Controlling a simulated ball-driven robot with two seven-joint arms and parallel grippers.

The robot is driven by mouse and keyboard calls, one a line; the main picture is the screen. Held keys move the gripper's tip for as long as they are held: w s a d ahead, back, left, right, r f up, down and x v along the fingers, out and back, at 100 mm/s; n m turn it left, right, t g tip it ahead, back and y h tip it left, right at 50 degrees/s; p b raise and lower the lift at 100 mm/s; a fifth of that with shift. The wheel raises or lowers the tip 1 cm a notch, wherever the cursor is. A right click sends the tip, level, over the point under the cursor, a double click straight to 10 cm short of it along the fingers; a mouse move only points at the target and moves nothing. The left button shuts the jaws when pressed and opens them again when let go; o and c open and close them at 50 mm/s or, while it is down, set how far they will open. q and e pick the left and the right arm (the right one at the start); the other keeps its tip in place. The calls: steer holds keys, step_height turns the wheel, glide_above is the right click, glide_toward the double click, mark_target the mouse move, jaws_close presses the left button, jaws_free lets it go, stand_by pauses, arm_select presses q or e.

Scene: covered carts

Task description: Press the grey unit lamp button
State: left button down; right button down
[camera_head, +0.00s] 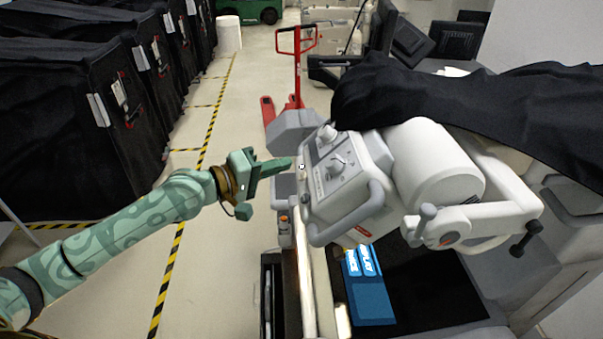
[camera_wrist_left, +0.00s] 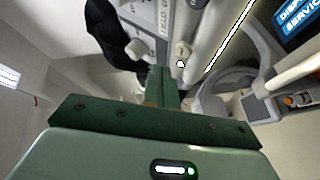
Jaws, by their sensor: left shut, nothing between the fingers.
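The grey unit (camera_head: 345,185) is a light grey box with dials on its sloped panel, right of centre in the head view. A small pale round spot, likely the lamp button (camera_head: 302,167), sits on its left edge. In the left wrist view a bright round spot (camera_wrist_left: 180,64) shows just beyond my fingers. My left gripper (camera_head: 288,163) is shut and empty, its fingertips pointing right at that edge, very near the spot. I cannot tell whether they touch it. The wrist view also shows its closed fingers (camera_wrist_left: 161,75). My right gripper is out of view.
Black cloth (camera_head: 460,100) drapes over equipment behind the unit. Black-covered carts (camera_head: 70,150) line the left side. A red pallet jack (camera_head: 296,70) stands behind. The floor between is clear.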

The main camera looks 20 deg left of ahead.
arm_select(q)
steer(key=shift+s+a+r, duration=0.3)
steer(key=shift+a+r, duration=0.25)
steer(key=shift+r, duration=0.05)
steer(key=shift+s+a+r, duration=0.25)
steer(key=shift+a+r, duration=0.25)
steer(key=shift+r, duration=0.1)
